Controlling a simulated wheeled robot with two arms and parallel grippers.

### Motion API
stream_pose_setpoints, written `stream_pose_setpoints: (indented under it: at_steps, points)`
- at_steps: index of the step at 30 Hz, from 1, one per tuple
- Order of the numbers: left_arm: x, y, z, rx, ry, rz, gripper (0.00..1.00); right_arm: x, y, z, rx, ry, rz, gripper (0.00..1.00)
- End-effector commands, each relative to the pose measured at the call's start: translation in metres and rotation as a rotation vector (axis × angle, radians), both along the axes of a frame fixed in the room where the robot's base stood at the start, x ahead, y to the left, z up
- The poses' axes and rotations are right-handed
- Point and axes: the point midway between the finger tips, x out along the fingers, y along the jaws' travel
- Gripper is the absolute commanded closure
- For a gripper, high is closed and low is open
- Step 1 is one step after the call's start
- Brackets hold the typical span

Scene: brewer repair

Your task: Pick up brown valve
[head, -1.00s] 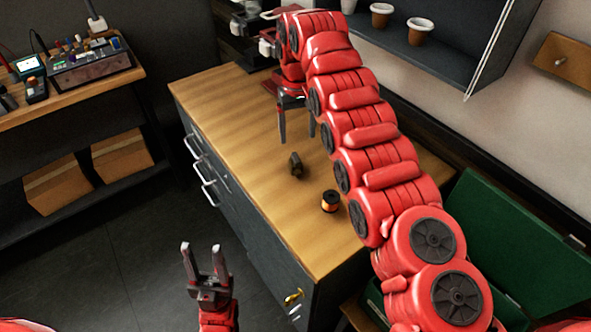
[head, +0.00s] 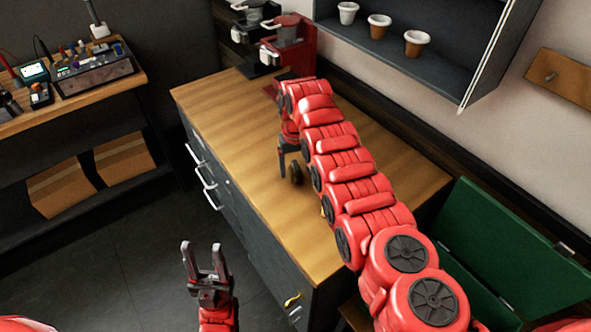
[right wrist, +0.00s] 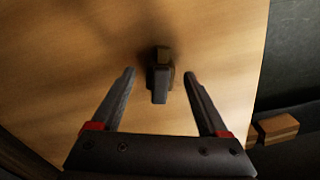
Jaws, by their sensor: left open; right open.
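The valve (head: 296,173) is a small dark brown piece on the wooden worktop. In the right wrist view the valve (right wrist: 160,82) lies between and ahead of the fingertips, with a grey stem-like part towards the gripper. My right gripper (right wrist: 159,73) is open, with a finger on either side and space between each finger and the valve. In the head view my right gripper (head: 291,165) is beside the valve, and its arm partly hides it. My left gripper (head: 201,247) is open and empty in front of the cabinet, away from the worktop.
A red coffee brewer (head: 290,45) stands at the worktop's far end. A spool is almost wholly hidden behind my right arm. A wall shelf (head: 400,50) with cups and an open green box (head: 510,250) are at the right. The worktop's left part (head: 240,120) is clear.

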Motion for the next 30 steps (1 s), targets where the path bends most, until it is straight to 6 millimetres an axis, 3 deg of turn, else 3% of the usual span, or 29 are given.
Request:
stream_pose_setpoints:
  at_steps: [4, 12, 25, 30]
  points:
    - [0.0000, 0.0000, 0.0019, 0.000, 0.000, 0.000, 0.50, -0.0013, -0.0002, -0.0119, -0.001, 0.004, 0.000, 0.22]
    - [0.0000, 0.0000, 0.0017, 0.000, 0.000, 0.000, 0.50, -0.0006, 0.0000, -0.0139, 0.000, 0.001, 0.000, 0.22]
    - [0.0000, 0.0000, 0.0017, 0.000, 0.000, 0.000, 0.50, -0.0006, 0.0000, -0.0135, 0.000, 0.001, 0.000, 0.98]
    - [0.0000, 0.0000, 0.0018, 0.000, 0.000, 0.000, 0.50, -0.0006, -0.0001, -0.0133, 0.000, 0.001, 0.000, 1.00]
